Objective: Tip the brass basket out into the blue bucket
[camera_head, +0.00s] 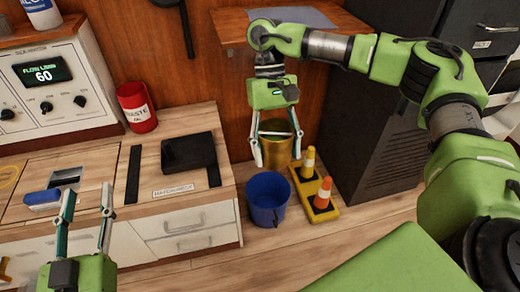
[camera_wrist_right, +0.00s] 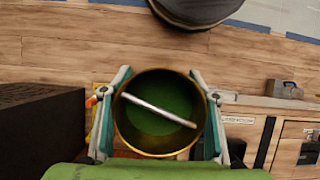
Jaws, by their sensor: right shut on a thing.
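The brass basket (camera_head: 277,152) is held between the fingers of my right gripper (camera_head: 278,160), above the floor and behind the blue bucket. In the right wrist view the basket (camera_wrist_right: 203,125) looks upright, its round mouth facing the camera between both fingers (camera_wrist_right: 160,118). A pale bar (camera_wrist_right: 158,110) crosses the mouth; the inside looks green, and I cannot tell what lies in it. The blue bucket (camera_head: 267,200) stands on the floor beside the drawer cabinet, slightly left of the basket. My left gripper (camera_head: 86,198) is open and empty in front of the counter at the left.
A yellow base with traffic cones (camera_head: 322,197) stands just right of the bucket. A dark cabinet (camera_head: 370,140) is behind it. A wooden shelf (camera_head: 232,28) is beside my right wrist. The floor in front is clear.

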